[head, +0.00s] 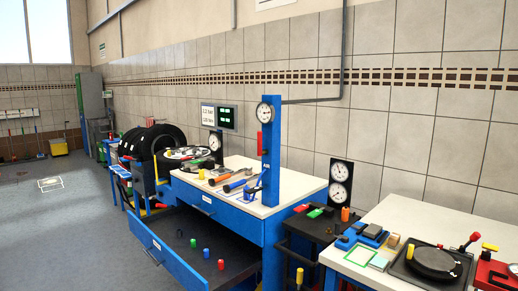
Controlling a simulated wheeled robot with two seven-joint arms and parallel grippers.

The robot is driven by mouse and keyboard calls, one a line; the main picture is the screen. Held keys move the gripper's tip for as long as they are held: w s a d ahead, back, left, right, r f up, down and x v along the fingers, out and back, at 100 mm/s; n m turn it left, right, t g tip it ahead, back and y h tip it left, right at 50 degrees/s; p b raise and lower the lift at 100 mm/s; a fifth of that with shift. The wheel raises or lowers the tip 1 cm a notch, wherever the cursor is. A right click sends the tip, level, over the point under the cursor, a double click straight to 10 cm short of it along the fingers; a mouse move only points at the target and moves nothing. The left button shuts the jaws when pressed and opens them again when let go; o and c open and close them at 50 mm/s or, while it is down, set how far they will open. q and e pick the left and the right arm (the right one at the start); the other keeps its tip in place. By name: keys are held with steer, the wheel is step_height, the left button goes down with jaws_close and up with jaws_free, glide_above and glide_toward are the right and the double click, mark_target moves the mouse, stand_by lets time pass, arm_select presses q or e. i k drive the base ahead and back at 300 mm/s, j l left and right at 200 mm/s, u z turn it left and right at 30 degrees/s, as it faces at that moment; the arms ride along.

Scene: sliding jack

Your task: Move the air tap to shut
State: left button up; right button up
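A blue post (271,185) stands at the front corner of the workbench, with a round white gauge (265,112) near its top. A small red part (259,143) sits on the post below the gauge and looks like the air tap's handle. It is too small to tell whether it stands open or shut. A dark pipe (318,99) runs from the post to the wall. Neither of my grippers is in view.
The blue workbench's white top (297,186) carries tools. Its long blue drawer (180,262) is pulled out, with small coloured pieces inside. A second bench (393,213) at right holds a black round plate (434,262) and a red-knobbed lever (469,242). Grey floor at left is mostly clear.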

mark_target(260, 152)
steer(key=i+j+z, duration=0.4)
steer(key=i+j, duration=0.2)
steer(key=i, duration=0.35)
steer(key=i+j+z, duration=0.45)
steer(key=i+j, duration=0.4)
